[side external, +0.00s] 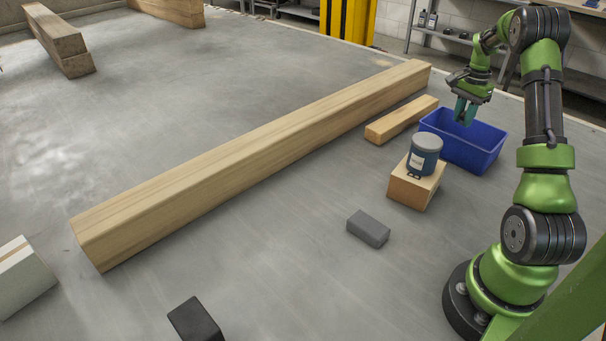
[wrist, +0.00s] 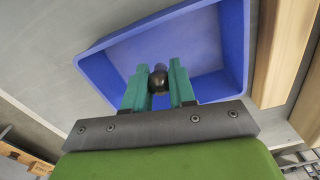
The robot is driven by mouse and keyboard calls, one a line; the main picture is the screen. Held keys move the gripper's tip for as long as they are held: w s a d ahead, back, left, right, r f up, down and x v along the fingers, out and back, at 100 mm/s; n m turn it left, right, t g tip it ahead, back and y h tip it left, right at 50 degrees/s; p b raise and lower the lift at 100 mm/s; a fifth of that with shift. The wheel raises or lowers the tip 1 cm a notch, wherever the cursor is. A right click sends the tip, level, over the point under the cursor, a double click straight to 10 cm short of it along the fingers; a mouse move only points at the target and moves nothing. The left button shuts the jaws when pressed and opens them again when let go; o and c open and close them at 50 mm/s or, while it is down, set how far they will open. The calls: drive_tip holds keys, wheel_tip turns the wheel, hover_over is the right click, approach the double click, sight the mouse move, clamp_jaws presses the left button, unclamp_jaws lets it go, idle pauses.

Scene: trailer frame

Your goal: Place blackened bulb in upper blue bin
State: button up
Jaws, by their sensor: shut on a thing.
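The blue bin (side external: 478,148) stands on the grey floor at the right in the side view, and it fills the upper part of the wrist view (wrist: 235,45). My gripper (side external: 464,113) points down over the bin. In the wrist view its teal fingers (wrist: 158,82) are shut on the dark, rounded blackened bulb (wrist: 158,80). The bulb shows against the bin's interior, above or within its opening; the exact height is unclear. In the side view the bulb cannot be made out between the fingers.
A dark can (side external: 424,155) stands on a wooden block (side external: 412,188) beside the bin. A short timber (side external: 401,120) and a long beam (side external: 260,160) lie to the left. A grey block (side external: 368,229) lies nearer. Open floor spreads beyond the beam.

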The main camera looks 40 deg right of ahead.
wheel_tip(320, 180, down, 10)
drive_tip(key=shift+s+d+r, duration=0.1)
idle(0.4)
drive_tip(key=o, duration=0.8)
